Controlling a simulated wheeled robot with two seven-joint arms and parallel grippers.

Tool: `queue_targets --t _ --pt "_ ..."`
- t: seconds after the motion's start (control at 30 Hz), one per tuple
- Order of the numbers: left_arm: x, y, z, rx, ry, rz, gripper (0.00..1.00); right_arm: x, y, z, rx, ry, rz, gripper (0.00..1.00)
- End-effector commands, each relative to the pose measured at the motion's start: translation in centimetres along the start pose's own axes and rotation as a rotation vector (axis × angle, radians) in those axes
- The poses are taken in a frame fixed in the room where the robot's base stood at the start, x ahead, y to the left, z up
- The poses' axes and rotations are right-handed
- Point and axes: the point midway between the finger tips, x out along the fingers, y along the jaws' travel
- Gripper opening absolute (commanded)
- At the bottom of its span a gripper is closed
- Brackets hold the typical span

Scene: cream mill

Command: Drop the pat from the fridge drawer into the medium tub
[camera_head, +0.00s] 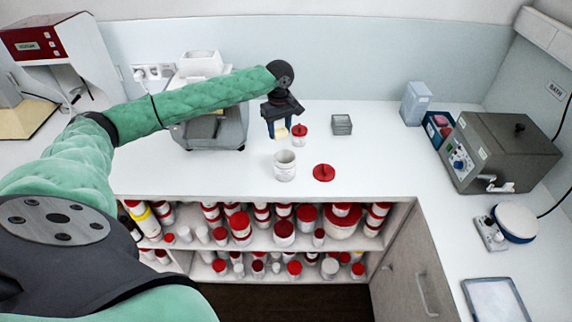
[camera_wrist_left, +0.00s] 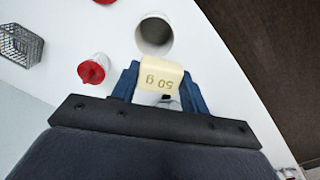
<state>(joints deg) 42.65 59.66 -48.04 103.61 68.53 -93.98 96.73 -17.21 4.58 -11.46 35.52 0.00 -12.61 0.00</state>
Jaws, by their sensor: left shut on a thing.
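My left gripper (camera_head: 281,128) is shut on a pale yellow pat (camera_wrist_left: 161,74) marked "50 g", held above the counter. The pat also shows small between the fingers in the head view (camera_head: 282,132). An open white tub (camera_head: 285,172) stands on the counter, nearer the front edge than the gripper; it shows in the wrist view (camera_wrist_left: 155,34) just beyond the pat. The pat is apart from the tub and not over its mouth in the head view. A red lid (camera_head: 324,173) lies right of the tub. My right gripper is not in view.
A small red-lidded tub (camera_head: 299,136) stands close to the gripper's right. A wire basket (camera_head: 342,124) is further right. A grey appliance (camera_head: 215,125) stands left of the gripper. Shelves below hold many red-lidded tubs.

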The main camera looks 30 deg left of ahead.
Motion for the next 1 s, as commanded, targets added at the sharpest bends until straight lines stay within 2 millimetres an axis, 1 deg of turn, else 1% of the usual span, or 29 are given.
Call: queue_targets --t 0.2,0.4,0.6,0.83,0.87,0.9,0.97,1.0 --pt "2.4 0.0 0.0 0.000 -0.001 -0.001 0.22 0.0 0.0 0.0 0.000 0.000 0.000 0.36" --pt "3.9 0.0 0.0 0.000 0.000 0.000 0.22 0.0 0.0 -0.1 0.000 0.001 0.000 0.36" --pt "4.5 0.0 0.0 0.000 0.000 0.000 0.22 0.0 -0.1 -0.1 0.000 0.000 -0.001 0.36" --pt "4.5 0.0 0.0 0.000 0.000 0.001 0.22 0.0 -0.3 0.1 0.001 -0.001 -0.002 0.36" --pt "4.5 0.0 0.0 0.000 0.000 0.000 0.48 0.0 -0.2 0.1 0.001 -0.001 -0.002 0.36" --pt "4.5 0.0 0.0 0.000 0.000 0.000 0.56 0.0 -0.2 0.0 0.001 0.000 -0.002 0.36" --pt "4.5 0.0 0.0 0.000 0.000 0.000 0.68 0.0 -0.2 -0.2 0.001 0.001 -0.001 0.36" --pt "4.5 0.0 0.0 0.000 0.000 0.000 0.70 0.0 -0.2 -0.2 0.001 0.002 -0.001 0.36"
